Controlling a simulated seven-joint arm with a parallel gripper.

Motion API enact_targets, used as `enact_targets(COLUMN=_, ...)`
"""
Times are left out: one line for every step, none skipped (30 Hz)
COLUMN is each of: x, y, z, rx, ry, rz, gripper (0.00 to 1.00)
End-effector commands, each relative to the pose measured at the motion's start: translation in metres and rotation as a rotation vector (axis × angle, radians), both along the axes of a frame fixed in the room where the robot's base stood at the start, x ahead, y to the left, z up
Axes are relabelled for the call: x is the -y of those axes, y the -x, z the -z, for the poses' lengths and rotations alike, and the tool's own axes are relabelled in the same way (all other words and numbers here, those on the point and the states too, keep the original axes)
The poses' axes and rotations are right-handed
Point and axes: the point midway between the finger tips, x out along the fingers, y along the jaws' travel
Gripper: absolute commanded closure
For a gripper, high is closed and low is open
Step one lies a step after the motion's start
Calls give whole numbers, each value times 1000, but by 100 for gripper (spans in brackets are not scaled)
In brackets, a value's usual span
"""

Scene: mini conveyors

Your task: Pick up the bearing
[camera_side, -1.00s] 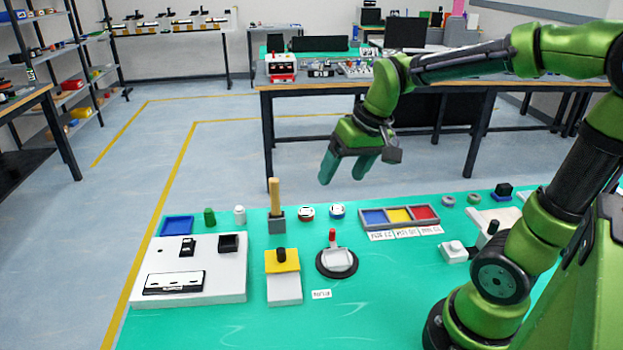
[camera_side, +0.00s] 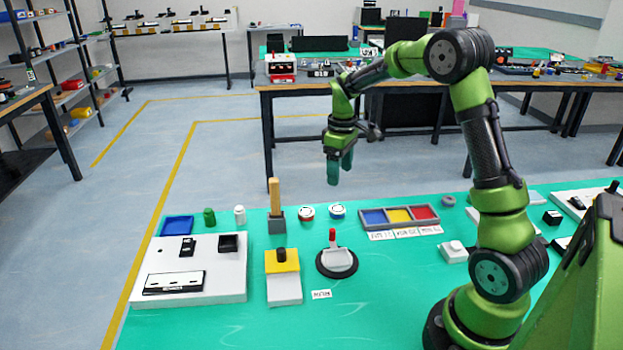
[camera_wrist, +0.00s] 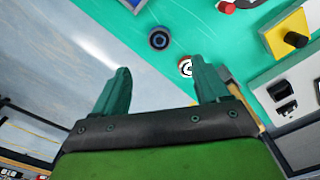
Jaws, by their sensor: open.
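A small grey ring (camera_side: 448,200), which looks like a bearing, lies on the green bench near its back edge, right of the three-colour tray. Two round pieces stand left of that tray, one red and white (camera_side: 306,212), one blue and white (camera_side: 337,210); I cannot tell whether either is a bearing. My gripper (camera_side: 339,180) is open and empty, pointing down above the bench's back edge, near these two pieces. In the wrist view its fingers (camera_wrist: 160,85) are spread, with a dark round piece (camera_wrist: 159,38) and a red-white piece (camera_wrist: 185,67) beyond them.
The tray (camera_side: 373,228) has blue, yellow and red compartments. A wooden post (camera_side: 274,195) stands upright left of the round pieces. A black round fixture (camera_side: 337,272) with a red knob stands in front. Bare green bench (camera_side: 380,305) shows at the front.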

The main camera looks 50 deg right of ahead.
Motion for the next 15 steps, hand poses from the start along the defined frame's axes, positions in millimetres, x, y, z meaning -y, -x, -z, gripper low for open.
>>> enact_targets(x=0, y=1, z=13, rx=-5, ry=-2, rz=0, gripper=26)
enact_targets(x=0, y=1, z=19, rx=-5, ry=-2, rz=0, gripper=26)
enact_targets(x=0, y=1, z=28, rx=-4, ry=-2, rz=1, gripper=26)
enact_targets(x=0, y=1, z=33, rx=-3, ry=-2, rz=0, gripper=26)
enact_targets(x=-1, y=1, z=39, rx=-3, ry=-2, rz=1, gripper=26)
enact_targets(x=0, y=1, z=45, rx=-3, ry=-2, rz=1, gripper=26)
enact_targets(x=0, y=0, z=49, rx=-2, ry=-1, rz=1, gripper=26)
enact_targets(x=0, y=0, z=53, rx=-2, ry=-1, rz=1, gripper=26)
enact_targets(x=0, y=0, z=57, rx=-1, ry=-1, rz=1, gripper=26)
enact_targets(x=0, y=0, z=59, rx=0, ry=-1, rz=1, gripper=26)
enact_targets(x=0, y=0, z=61, rx=0, ry=-1, rz=1, gripper=26)
enact_targets(x=0, y=0, z=63, rx=0, ry=-1, rz=1, gripper=26)
enact_targets(x=0, y=0, z=64, rx=0, ry=-1, rz=1, gripper=26)
enact_targets(x=0, y=0, z=66, rx=0, ry=-1, rz=1, gripper=26)
enact_targets(x=0, y=-1, z=70, rx=0, ry=-1, rz=1, gripper=26)
